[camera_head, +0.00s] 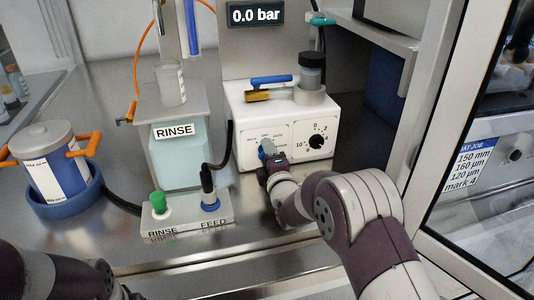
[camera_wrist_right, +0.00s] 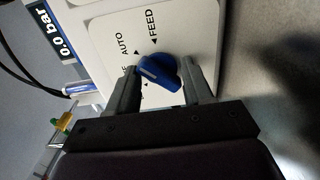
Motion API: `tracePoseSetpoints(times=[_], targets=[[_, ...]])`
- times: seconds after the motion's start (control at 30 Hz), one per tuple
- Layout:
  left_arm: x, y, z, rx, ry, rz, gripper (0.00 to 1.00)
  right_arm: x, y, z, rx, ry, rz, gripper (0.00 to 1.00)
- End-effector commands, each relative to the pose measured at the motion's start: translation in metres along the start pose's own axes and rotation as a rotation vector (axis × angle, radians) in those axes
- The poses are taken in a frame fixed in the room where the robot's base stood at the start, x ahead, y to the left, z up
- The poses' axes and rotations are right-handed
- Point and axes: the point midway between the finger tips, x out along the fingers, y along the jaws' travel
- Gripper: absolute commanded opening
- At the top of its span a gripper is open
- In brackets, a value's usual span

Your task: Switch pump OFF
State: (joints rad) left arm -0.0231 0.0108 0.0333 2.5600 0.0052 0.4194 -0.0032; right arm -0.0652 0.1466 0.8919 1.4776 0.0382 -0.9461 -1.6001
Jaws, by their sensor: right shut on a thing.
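The white pump unit (camera_head: 285,116) stands on the steel bench. Its front panel has a blue selector knob (camera_head: 267,147), which fills the middle of the right wrist view (camera_wrist_right: 158,72). My right gripper (camera_head: 268,164) reaches the panel, with one finger on each side of the knob, shut on it. The knob's white pointer mark faces toward the left finger in the wrist view. AUTO and FEED labels show beside it; other labels are partly hidden by the finger. My left arm enters at the lower left; its gripper is out of the picture.
A black dial (camera_head: 317,141) sits right of the knob. The display (camera_head: 256,15) reads 0.0 bar. A RINSE tank (camera_head: 178,155), a RINSE/FEED valve block (camera_head: 188,218) and a lidded pot (camera_head: 49,150) stand left. A framed glass panel (camera_head: 490,140) bounds the right.

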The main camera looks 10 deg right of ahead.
Motion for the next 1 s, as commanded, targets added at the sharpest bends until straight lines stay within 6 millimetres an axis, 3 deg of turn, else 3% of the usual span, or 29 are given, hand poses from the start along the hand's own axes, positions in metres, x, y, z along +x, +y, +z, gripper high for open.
tracePoseSetpoints(times=[0.03, 0.07, 0.3, 0.4, 0.6, 0.63, 0.7, 1.0], targets=[[0.002, 0.000, 0.000, 0.000, 0.000, 0.000, 0.43, 0.000, -0.001, 0.000, -0.034, 0.000, 0.000, 0.11], [0.004, 0.000, 0.000, 0.000, 0.000, 0.000, 0.43, 0.000, -0.002, 0.000, -0.081, 0.000, 0.000, 0.03], [0.015, 0.000, 0.002, 0.000, 0.000, 0.000, 0.43, 0.000, -0.002, 0.000, -0.666, 0.000, 0.000, 0.03], [0.015, 0.000, 0.002, 0.000, 0.000, 0.000, 0.43, 0.000, -0.001, 0.000, -0.769, 0.000, -0.001, 0.03], [0.014, 0.000, 0.002, 0.000, 0.000, 0.000, 0.43, 0.000, 0.000, 0.000, -0.780, 0.000, -0.001, 0.03], [0.014, 0.000, 0.002, 0.000, 0.000, 0.000, 0.43, 0.000, 0.000, 0.000, -0.780, 0.000, -0.001, 0.49], [0.014, 0.000, 0.002, 0.000, 0.000, 0.000, 0.43, 0.000, 0.000, 0.000, -0.779, 0.000, -0.001, 0.72], [0.014, 0.000, 0.002, 0.000, 0.000, 0.000, 0.43, -0.002, 0.000, 0.000, -0.778, 0.000, -0.001, 0.72]])
